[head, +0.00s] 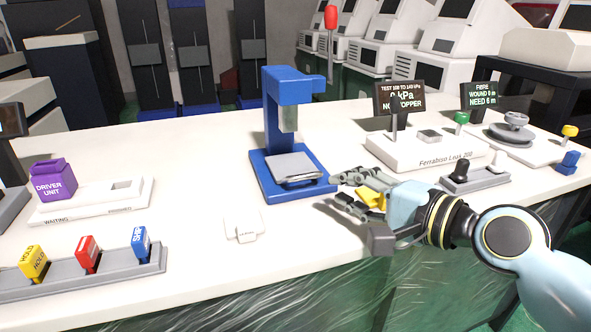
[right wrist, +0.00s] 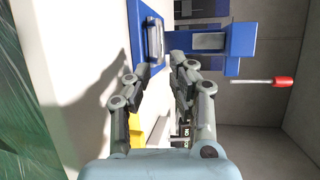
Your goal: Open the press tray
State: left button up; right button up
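The blue press (head: 275,115) stands on the white table in the head view, with its grey press tray (head: 292,164) low on the blue base. The tray's front edge faces the table's near side; how far out the tray sits I cannot tell. My right gripper (head: 338,189) is just right of the press base, its fingers pointing left toward the tray. In the right wrist view my right gripper (right wrist: 153,70) has its fingers apart with nothing held, and the tray (right wrist: 154,40) shows ahead beyond the fingertips. My left gripper is not in view.
A yellow piece (head: 371,198) shows among my right fingers, partly hidden. A white tester (head: 425,150) and a grey two-knob switch box (head: 476,178) stand right. A small white block (head: 242,226) lies front left of the press.

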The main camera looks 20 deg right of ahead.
aim_at(310, 178)
jog(key=x, duration=0.5)
jog(key=shift+b, duration=0.3)
jog(key=x, duration=0.4)
jog(key=shift+w+a+f+b, duration=0.1)
jog(key=shift+w+a+b, duration=0.1)
jog(key=shift+w+b, duration=0.15)
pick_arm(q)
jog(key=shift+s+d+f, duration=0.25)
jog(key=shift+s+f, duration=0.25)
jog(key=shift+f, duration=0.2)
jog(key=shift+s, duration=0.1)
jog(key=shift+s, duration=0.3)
pick_arm(e)
grip_shut()
